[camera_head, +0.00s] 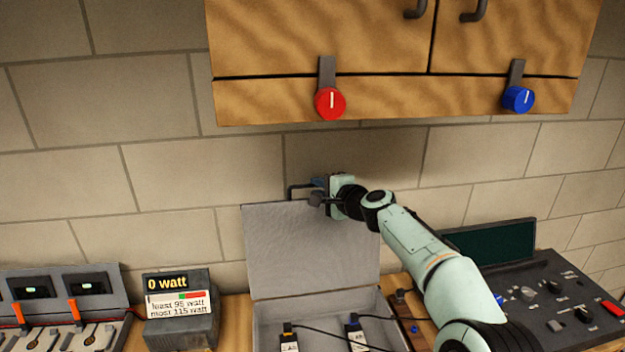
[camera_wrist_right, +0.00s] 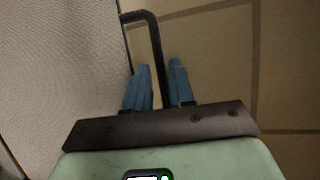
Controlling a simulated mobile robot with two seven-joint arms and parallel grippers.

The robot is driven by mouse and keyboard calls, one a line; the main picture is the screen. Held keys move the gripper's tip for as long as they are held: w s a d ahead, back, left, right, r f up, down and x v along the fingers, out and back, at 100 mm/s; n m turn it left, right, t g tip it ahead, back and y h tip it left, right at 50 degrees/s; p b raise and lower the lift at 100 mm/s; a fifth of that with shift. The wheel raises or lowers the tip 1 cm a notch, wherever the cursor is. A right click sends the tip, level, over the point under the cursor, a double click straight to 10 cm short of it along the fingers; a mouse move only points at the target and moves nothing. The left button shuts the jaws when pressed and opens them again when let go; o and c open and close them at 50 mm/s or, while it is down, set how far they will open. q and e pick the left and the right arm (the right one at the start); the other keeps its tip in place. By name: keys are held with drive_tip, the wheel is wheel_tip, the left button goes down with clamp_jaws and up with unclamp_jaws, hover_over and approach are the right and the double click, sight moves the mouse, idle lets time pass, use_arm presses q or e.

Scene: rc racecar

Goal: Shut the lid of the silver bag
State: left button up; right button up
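The silver bag (camera_head: 311,250) stands open on the table in the head view, its grey lid raised upright near the wall. A dark handle (camera_head: 291,190) sticks out at the lid's top edge. My right gripper (camera_head: 318,190) is at that edge, beside the handle. In the right wrist view, the handle's bar (camera_wrist_right: 152,35) runs down between the two blue fingers of my right gripper (camera_wrist_right: 158,72). The fingers are close together around the bar; I cannot tell whether they pinch it. The lid (camera_wrist_right: 60,60) fills the left side there. My left gripper is not in view.
Black devices with cables (camera_head: 289,340) lie inside the bag. A watt meter box (camera_head: 182,325) stands to its left, a black control panel (camera_head: 560,305) to its right. A wooden cabinet (camera_head: 320,40) with a red knob (camera_head: 330,104) and a blue knob (camera_head: 518,99) hangs above.

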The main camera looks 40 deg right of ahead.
sight(314, 186)
drive_tip(key=shift+p+x, duration=0.4)
drive_tip(key=shift+x, duration=1.35)
drive_tip(key=shift+s, duration=0.1)
clamp_jaws()
